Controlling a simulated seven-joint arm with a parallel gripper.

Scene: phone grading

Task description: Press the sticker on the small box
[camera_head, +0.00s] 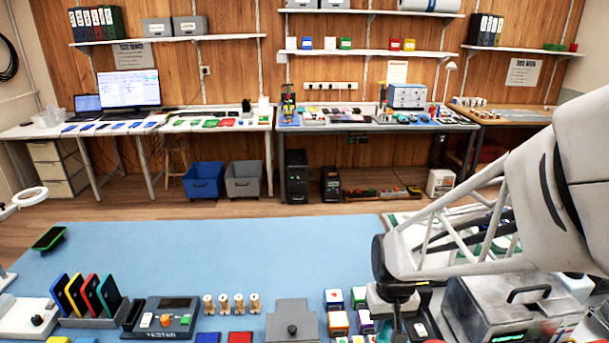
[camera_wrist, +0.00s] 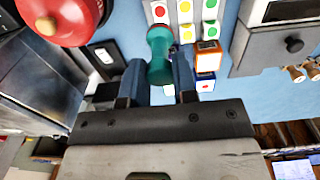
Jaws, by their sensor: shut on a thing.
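My gripper (camera_wrist: 160,75) is shut on a teal waisted tool (camera_wrist: 160,52) with a rounded end, held between its two blue fingers. In the head view, the gripper points down at the front of the blue mat, and part of the teal tool (camera_head: 396,330) shows below it. Several small boxes stand just left of it, among them a blue one (camera_head: 334,299) and an orange one (camera_head: 338,323). In the wrist view, an orange-sided box (camera_wrist: 209,56) and a blue-and-orange one (camera_wrist: 205,82) are beside the tool. I cannot tell which box is meant.
A grey box-like device (camera_head: 291,322) stands left of the small boxes, with wooden pegs (camera_head: 231,303) and a tester (camera_head: 164,318) beyond. A large metal case (camera_head: 510,305) crowds the right. A red round object (camera_wrist: 65,18) is near the gripper.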

